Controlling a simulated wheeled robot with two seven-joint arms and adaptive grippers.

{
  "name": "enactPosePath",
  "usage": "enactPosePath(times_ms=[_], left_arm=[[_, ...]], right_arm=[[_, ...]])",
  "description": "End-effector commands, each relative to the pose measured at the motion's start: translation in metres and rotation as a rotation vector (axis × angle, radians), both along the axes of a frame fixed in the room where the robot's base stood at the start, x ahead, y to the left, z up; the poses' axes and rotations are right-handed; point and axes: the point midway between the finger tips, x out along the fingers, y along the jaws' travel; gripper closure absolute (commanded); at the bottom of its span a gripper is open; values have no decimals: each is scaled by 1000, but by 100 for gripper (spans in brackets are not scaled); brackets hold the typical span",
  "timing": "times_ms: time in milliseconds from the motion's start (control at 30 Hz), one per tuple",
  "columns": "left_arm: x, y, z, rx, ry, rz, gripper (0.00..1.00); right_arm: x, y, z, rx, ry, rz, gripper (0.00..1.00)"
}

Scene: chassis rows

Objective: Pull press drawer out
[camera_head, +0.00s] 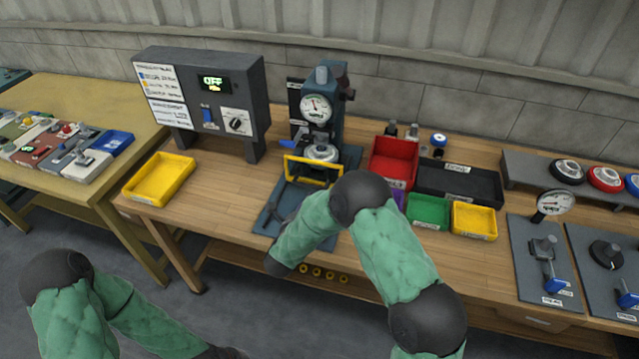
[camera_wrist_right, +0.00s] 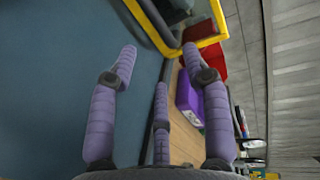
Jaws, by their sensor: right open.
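The press (camera_head: 318,115) stands upright on the workbench with a round gauge on its front. A yellow frame (camera_head: 313,171), which looks like the handle or front of the press drawer, sits low at its front above a blue-grey base plate (camera_head: 268,218). In the right wrist view the yellow frame (camera_wrist_right: 150,27) crosses the top, ahead of my right gripper (camera_wrist_right: 160,62). Its purple fingers are spread open with nothing between them, and appear apart from the frame. In the head view my own arm hides this gripper. My left arm is at the bottom left; its gripper is out of view.
Right of the press are a red bin (camera_head: 393,160), a black tray (camera_head: 458,183), a green bin (camera_head: 428,210) and a yellow bin (camera_head: 474,219). A control box (camera_head: 205,95) and a yellow tray (camera_head: 160,178) stand left. The bench between tray and press is clear.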

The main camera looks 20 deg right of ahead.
Motion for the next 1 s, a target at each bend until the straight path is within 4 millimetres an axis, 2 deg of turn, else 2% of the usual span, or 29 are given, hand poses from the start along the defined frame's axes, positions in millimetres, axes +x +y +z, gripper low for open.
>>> enactPosePath(times_ms=[500,700,1000], left_arm=[[0,0,-21,0,1,1,100],[0,0,-24,0,1,1,100],[0,0,-24,0,1,1,100]], right_arm=[[66,-46,-19,1,0,-1,51],[80,-54,-22,0,0,0,51],[82,-56,-21,-1,0,1,51]])
